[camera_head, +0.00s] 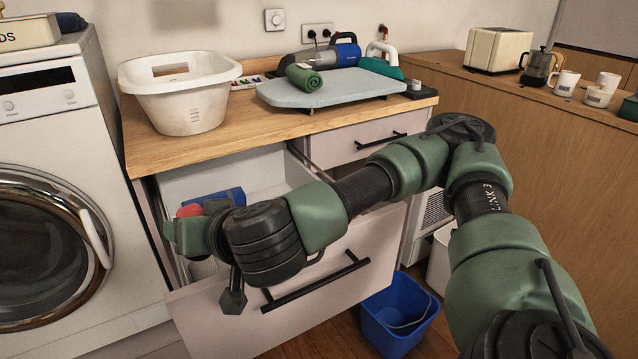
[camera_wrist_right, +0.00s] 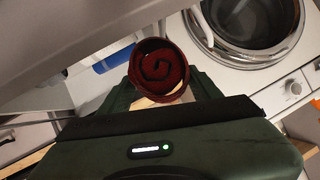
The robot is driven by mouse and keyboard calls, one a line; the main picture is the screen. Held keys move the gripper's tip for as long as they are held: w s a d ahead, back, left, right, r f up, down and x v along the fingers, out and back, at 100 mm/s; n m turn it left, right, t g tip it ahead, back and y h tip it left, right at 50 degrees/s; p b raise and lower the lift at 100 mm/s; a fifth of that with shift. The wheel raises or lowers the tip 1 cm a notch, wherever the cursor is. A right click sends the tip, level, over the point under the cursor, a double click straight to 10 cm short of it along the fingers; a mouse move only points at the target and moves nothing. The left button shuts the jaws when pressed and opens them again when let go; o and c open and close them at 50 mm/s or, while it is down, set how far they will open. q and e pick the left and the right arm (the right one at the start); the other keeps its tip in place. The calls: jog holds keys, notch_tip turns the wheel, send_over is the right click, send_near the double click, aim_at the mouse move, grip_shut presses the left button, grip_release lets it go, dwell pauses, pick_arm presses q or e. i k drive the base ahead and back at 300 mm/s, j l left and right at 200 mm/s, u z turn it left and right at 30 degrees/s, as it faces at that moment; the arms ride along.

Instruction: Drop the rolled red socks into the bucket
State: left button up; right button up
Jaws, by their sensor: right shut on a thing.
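The rolled red socks (camera_wrist_right: 158,68) are between the fingers of my right gripper (camera_wrist_right: 160,88), spiral end showing in the right wrist view. In the head view a small bit of the red roll (camera_head: 189,210) shows beside the gripper, over the open drawer; my right arm hides most of it. The blue bucket (camera_head: 398,316) stands on the floor, right of the drawer front, with its handle lying inside. The right gripper is over the drawer at left, well apart from the bucket. My left gripper is not in view.
The open drawer (camera_head: 215,317) juts out over the floor and holds a blue item (camera_head: 222,196). A washing machine (camera_head: 50,200) stands left. The counter bears a white basket (camera_head: 185,100), an ironing board (camera_head: 330,88) and a green roll (camera_head: 304,78). A white bin (camera_head: 440,258) stands behind the bucket.

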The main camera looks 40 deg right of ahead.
aim_at(396, 328)
jog(key=k+l, duration=0.1)
jog(key=l, duration=0.3)
jog(key=l+u, duration=0.15)
jog(key=l, duration=0.2)
jog(key=k+l, duration=0.15)
jog(key=l, duration=0.25)
jog(key=k+l+u, duration=0.15)
jog(key=l, duration=0.2)
jog(key=k+l, duration=0.1)
jog(key=l, duration=0.3)
jog(key=k+l+u, duration=0.1)
jog(key=l, duration=0.25)
